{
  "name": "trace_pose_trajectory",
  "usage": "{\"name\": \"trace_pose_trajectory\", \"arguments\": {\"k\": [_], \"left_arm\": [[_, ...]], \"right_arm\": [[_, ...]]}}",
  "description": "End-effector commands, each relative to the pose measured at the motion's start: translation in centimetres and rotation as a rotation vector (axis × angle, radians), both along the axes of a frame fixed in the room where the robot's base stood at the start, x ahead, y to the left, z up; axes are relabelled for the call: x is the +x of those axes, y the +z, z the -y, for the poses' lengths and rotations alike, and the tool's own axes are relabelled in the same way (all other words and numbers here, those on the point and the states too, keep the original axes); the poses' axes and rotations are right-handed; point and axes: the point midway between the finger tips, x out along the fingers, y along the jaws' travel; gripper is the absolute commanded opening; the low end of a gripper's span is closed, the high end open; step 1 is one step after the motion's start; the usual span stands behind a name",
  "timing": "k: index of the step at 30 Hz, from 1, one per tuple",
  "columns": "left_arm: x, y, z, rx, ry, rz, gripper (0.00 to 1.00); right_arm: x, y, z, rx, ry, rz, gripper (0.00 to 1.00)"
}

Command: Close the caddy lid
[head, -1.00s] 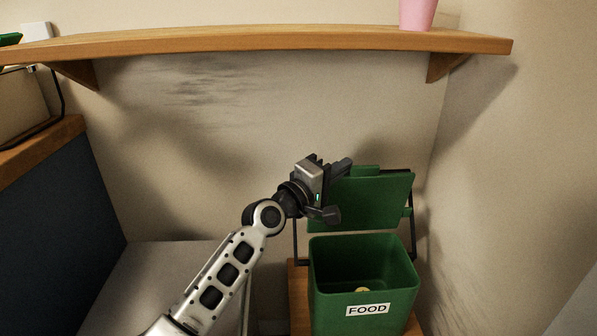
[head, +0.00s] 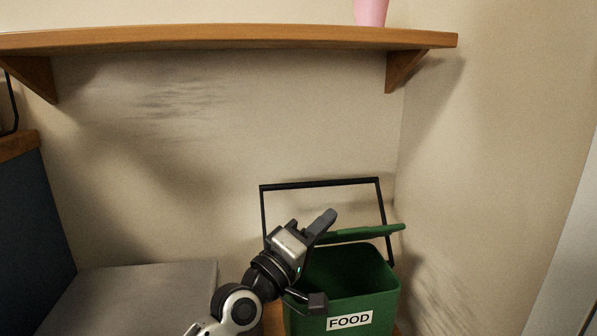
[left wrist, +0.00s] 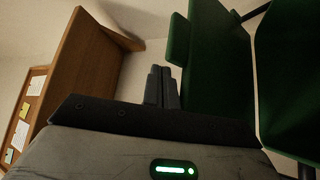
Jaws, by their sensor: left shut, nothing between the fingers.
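The green caddy (head: 352,300) with a white FOOD label stands low in the corner. Its green lid (head: 370,233) shows almost edge-on above the rear of the opening, partway down, with the opening still exposed. The black handle (head: 320,183) stands up behind it. My left gripper (head: 326,218) is shut and empty at the left end of the lid; I cannot tell whether it touches. In the left wrist view the shut fingers (left wrist: 162,88) are left of large green surfaces of the caddy and lid (left wrist: 218,55). My right gripper is not in view.
A wooden shelf (head: 220,38) with a pink pot (head: 371,12) runs along the wall above. A grey surface (head: 140,295) and a dark blue panel (head: 30,230) are at left. The wall on the right is close to the caddy. Space between shelf and caddy is clear.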

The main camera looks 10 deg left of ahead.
Motion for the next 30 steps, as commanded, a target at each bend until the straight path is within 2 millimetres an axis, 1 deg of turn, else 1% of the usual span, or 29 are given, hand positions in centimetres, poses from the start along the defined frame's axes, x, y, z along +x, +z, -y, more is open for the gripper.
{"name": "trace_pose_trajectory", "arguments": {"k": [1,3,9,30], "left_arm": [[-0.16,-0.45,0.12,-0.001,0.000,-0.001,0.00],[-0.30,-0.72,0.23,0.000,0.000,0.000,0.00],[-0.50,-1.21,0.37,0.000,0.000,0.000,0.00],[-0.62,-1.37,0.31,0.000,0.000,-0.001,0.00]], "right_arm": [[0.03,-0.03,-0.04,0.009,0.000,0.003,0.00],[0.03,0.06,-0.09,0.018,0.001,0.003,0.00],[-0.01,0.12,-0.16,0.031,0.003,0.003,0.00],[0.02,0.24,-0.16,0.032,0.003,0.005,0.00]]}}
